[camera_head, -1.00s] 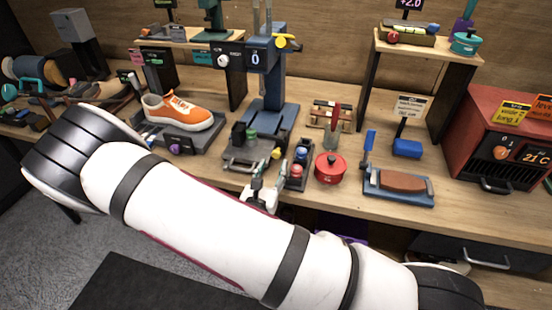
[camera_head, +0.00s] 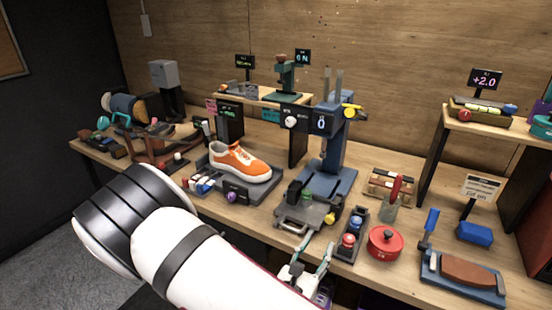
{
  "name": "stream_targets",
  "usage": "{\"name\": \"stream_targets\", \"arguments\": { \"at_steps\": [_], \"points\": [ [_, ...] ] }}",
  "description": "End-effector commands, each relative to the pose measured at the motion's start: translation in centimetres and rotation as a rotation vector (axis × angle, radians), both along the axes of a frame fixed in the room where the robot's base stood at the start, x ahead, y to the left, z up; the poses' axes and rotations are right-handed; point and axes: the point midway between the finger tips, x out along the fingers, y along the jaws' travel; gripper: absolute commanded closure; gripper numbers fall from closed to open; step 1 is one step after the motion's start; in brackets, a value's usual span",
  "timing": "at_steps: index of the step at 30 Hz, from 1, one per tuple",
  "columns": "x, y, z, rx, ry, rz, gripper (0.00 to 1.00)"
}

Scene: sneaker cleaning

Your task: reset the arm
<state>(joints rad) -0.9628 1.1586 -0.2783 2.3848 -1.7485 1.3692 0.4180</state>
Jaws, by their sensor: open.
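My white arm with dark bands crosses the lower left of the head view. My gripper (camera_head: 315,254) shows at the bottom middle, at the bench's front edge. Its two greenish fingers are spread apart and nothing shows between them. It is just in front of a grey plate fixture (camera_head: 297,222) and left of a small dark rack (camera_head: 352,240) with red and blue knobs. The lower part of the gripper and wrist is partly hidden by the frame edge and my arm.
An orange sneaker (camera_head: 240,161) sits on a dark stand left of the blue press (camera_head: 330,178). A red pot (camera_head: 385,243), a cup with a red-handled tool (camera_head: 391,206) and a blue tray with a brown block (camera_head: 463,271) stand at right. Floor (camera_head: 48,262) at left is clear.

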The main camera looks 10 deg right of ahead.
Motion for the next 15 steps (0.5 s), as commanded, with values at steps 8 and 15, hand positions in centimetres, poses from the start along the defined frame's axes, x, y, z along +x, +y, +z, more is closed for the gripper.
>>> {"name": "stream_targets", "arguments": {
  "at_steps": [8,15],
  "points": [
    [-1.2,-3.7,4.7,0.146,-0.095,-0.254,0.58],
    [-5.1,-8.4,9.7,0.377,-0.209,-0.614,0.58]
  ]
}}
